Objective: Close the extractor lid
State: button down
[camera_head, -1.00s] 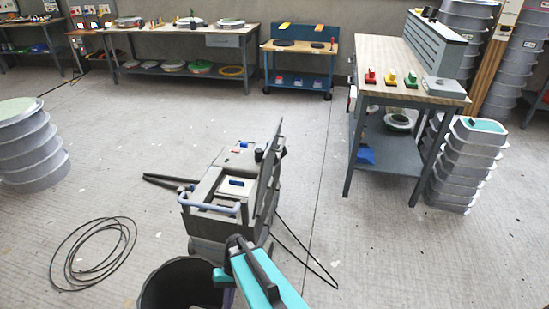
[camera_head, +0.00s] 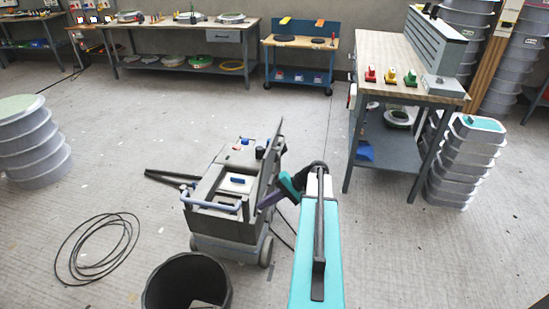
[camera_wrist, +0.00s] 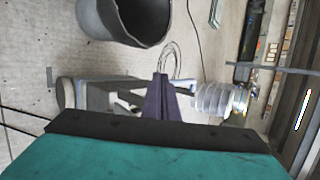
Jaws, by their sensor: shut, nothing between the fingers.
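The extractor (camera_head: 222,227) is a grey wheeled box with a blue handle along its front, standing on the floor in the middle of the head view. Its lid (camera_head: 272,160) is a tall grey panel standing upright, open, at the box's right side. My gripper (camera_head: 262,202) has purple fingers and is on the right of the lid, near its lower front part. Whether it touches the lid cannot be told. The shut fingers (camera_wrist: 162,85) show in the wrist view with nothing held. Part of the extractor (camera_wrist: 75,95) shows left of them.
A black bin (camera_head: 190,262) stands on the floor in front of the extractor. A coiled cable (camera_head: 95,248) lies at the left. A workbench (camera_head: 400,60) and stacked moulds (camera_head: 465,165) stand to the right. The floor between the extractor and workbench is mostly clear.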

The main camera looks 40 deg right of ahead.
jog(key=s+d+r+t, duration=0.2)
jog(key=s+d+r, duration=0.1)
jog(key=d+r, duration=0.5)
jog(key=s+d+r+m+t+h+p, duration=0.1)
jog(key=s+d+r, duration=0.3)
jog(key=d+r, duration=0.5)
jog(key=shift+r+t, duration=0.15)
jog(key=shift+t, duration=0.75)
jog(key=shift+w, duration=0.15)
send_near(265, 160)
jog(key=w+a+f, duration=0.2)
jog(key=w+f, duration=0.1)
jog(key=shift+w+a+r+b, duration=0.1)
jog(key=shift+w+r+b, duration=0.05)
jog(key=shift+w, duration=0.25)
jog(key=shift+w+a+r+b, duration=0.1)
jog(key=shift+w+r+b, duration=0.05)
jog(key=shift+w, duration=0.25)
